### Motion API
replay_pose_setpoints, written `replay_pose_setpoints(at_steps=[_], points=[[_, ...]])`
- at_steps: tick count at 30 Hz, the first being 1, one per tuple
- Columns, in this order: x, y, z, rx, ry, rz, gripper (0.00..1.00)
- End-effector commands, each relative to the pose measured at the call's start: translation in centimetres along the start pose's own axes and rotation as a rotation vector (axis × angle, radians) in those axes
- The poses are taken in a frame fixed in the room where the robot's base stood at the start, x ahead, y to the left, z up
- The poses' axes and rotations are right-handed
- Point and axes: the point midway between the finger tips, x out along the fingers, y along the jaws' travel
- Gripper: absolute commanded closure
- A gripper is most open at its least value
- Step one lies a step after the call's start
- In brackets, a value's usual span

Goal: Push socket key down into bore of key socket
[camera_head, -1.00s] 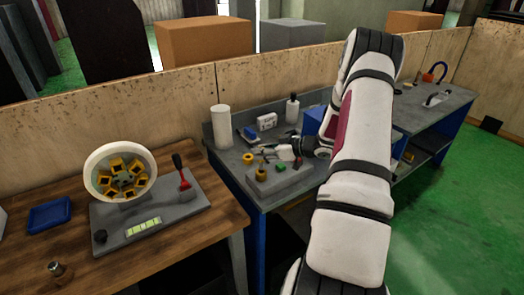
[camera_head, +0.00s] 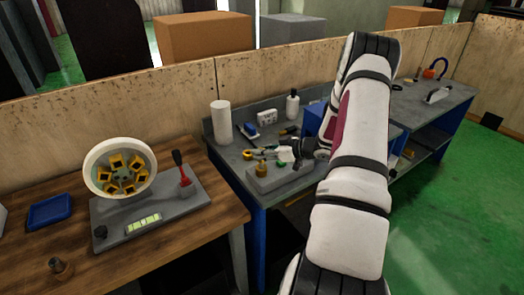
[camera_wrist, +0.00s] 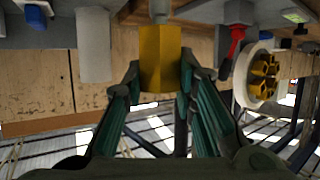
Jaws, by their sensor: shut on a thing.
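My gripper (camera_wrist: 160,75) is shut on a yellow block-shaped piece, which I take to be the socket key (camera_wrist: 160,55). The wrist view appears upside down, and the piece's far end meets a small grey part (camera_wrist: 158,12) at the top edge. I cannot tell how deep the key sits in any bore. In the head view my gripper (camera_head: 290,155) is small, beside and over a grey block (camera_head: 280,178) on the grey bench. The block carries small parts, and the key socket cannot be told apart among them.
A white cylinder (camera_head: 221,125) and a dark-capped bottle (camera_head: 292,106) stand at the bench's back. A yellow ring (camera_head: 248,155) lies left of my gripper. On the wooden table at left are a round wheel (camera_head: 93,172) with yellow pieces, a red lever (camera_head: 185,178) and a blue tray (camera_head: 50,212).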

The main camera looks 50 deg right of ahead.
Motion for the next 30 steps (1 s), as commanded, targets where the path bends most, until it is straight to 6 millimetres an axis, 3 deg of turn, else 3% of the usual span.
replay_pose_setpoints(at_steps=[26,27,29,30], points=[[0.8,0.1,1.8,-0.001,0.0,0.0,1.0],[0.8,0.1,1.8,-0.001,0.001,0.001,0.66],[0.7,0.1,1.8,-0.001,0.001,0.001,0.52],[0.7,0.1,1.8,-0.001,0.001,0.001,0.51]])
